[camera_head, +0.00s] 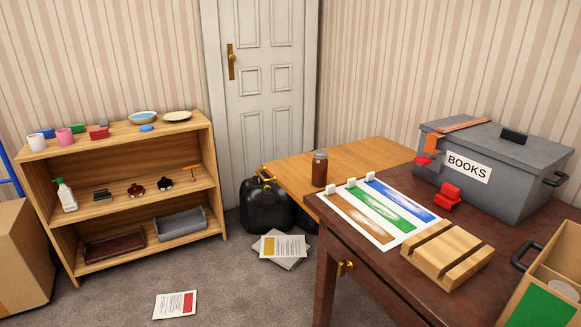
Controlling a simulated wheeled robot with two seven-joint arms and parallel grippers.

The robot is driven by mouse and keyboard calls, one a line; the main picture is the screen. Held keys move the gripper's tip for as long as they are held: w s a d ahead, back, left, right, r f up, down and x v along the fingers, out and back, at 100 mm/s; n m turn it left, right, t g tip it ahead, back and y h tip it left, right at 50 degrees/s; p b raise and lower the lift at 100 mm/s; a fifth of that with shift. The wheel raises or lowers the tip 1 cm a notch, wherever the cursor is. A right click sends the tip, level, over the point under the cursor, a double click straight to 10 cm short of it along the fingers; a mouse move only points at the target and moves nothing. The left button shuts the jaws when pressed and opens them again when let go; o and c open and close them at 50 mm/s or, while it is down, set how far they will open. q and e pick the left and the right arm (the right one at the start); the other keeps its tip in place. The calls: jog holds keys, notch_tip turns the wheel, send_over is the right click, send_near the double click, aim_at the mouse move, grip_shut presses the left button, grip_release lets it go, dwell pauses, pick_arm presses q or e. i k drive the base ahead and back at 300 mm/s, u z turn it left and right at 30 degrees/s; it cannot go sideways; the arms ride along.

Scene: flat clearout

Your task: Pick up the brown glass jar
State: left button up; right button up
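The brown glass jar (319,170) stands upright on the light wooden table (375,155), near its front left edge. It has a greyish lid, and nothing is touching it that I can see. It is just behind the white sheet with brown, green and blue stripes (378,212). Neither of my grippers shows in the head view.
A dark table (330,262) holds a slotted wooden block (447,252), a red object (447,197) and a grey BOOKS box (520,172). An open carton (552,262) is at right. A shelf (140,213) stands left; black bags (265,207) and papers lie on the floor.

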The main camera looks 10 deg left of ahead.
aim_at(321, 162)
jog(key=u, duration=0.5)
jog(key=i, duration=1.4)
jog(key=u, duration=0.05)
